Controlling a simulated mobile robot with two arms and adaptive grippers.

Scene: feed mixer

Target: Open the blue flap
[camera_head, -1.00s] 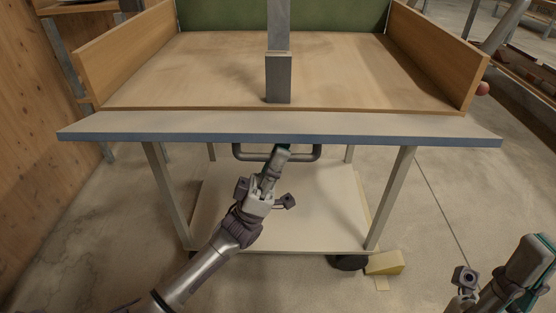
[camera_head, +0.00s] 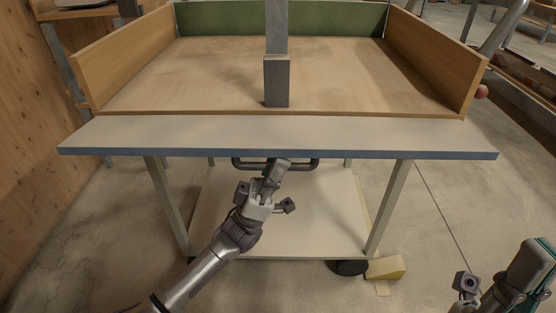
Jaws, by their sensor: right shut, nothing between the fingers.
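The blue flap (camera_head: 280,133) is the wide grey board with a blue front edge, across the front of the wooden box. It slopes down towards me. A dark bar handle (camera_head: 305,164) shows just under its front edge. My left gripper (camera_head: 277,164) is at the middle of this handle, below the edge. Its fingertips are partly hidden, so I cannot tell whether they close around the bar. My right gripper (camera_head: 538,257) is at the bottom right, shut and empty, away from the flap and partly cut off by the frame.
The wooden box (camera_head: 428,52) has side walls and a green back panel (camera_head: 330,18), with a grey metal post (camera_head: 277,80) inside. Table legs (camera_head: 388,205) and a lower shelf (camera_head: 290,225) stand below. A yellow wedge (camera_head: 386,268) lies by a wheel.

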